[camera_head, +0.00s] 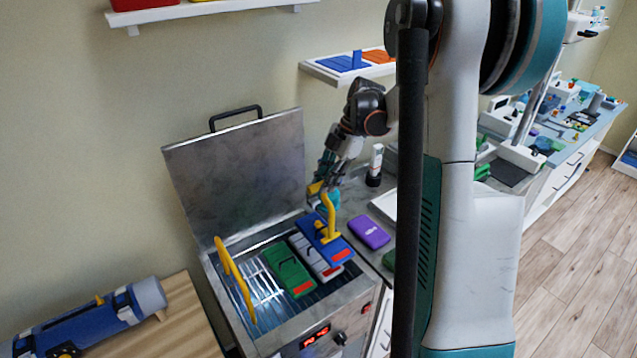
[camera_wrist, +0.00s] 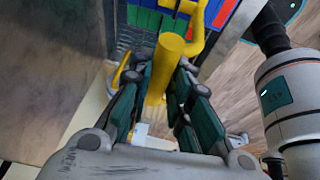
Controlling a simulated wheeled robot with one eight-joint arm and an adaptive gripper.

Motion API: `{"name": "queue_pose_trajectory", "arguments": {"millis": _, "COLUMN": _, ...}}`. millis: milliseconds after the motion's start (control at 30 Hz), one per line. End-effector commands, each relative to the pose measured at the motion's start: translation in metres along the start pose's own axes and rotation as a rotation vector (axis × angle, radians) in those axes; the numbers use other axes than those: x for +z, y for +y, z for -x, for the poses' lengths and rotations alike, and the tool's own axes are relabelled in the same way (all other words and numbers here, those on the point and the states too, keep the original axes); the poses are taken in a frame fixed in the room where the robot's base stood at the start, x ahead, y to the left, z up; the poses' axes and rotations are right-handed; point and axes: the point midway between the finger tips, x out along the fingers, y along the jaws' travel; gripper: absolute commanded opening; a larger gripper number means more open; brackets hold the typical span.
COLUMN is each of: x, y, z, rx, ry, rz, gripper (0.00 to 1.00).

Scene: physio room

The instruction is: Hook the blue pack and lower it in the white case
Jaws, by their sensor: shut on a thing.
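My gripper (camera_head: 325,190) is above the open steel tank. In the wrist view its fingers (camera_wrist: 166,80) are shut on the shaft of a yellow hook tool (camera_wrist: 172,52). In the head view the yellow hook (camera_head: 329,222) reaches down to the blue pack (camera_head: 319,246), which has a red label. The blue pack is at the tank's right side and overlaps the grey pack (camera_head: 305,252). I cannot tell whether the hook bears its weight. The wrist view shows part of the blue pack (camera_wrist: 219,14). A white tray-like edge (camera_head: 386,203), partly behind my arm, may be the white case.
A green pack (camera_head: 288,268) lies in the tank (camera_head: 290,326), whose lid (camera_head: 240,165) stands open. A yellow curved piece (camera_head: 236,283) rises at the tank's left. A purple pack (camera_head: 369,232) and a dark-based bottle (camera_head: 375,165) are on the counter. A shelf (camera_head: 318,70) hangs above.

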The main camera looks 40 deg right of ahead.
Motion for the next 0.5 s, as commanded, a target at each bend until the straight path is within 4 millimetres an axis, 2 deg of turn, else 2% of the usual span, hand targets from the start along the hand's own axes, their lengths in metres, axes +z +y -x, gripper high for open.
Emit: {"name": "queue_pose_trajectory", "arguments": {"millis": 500, "x": 0.039, "y": -0.005, "z": 0.017, "rx": 0.0, "ry": 0.0, "rz": -0.001, "gripper": 0.0}}
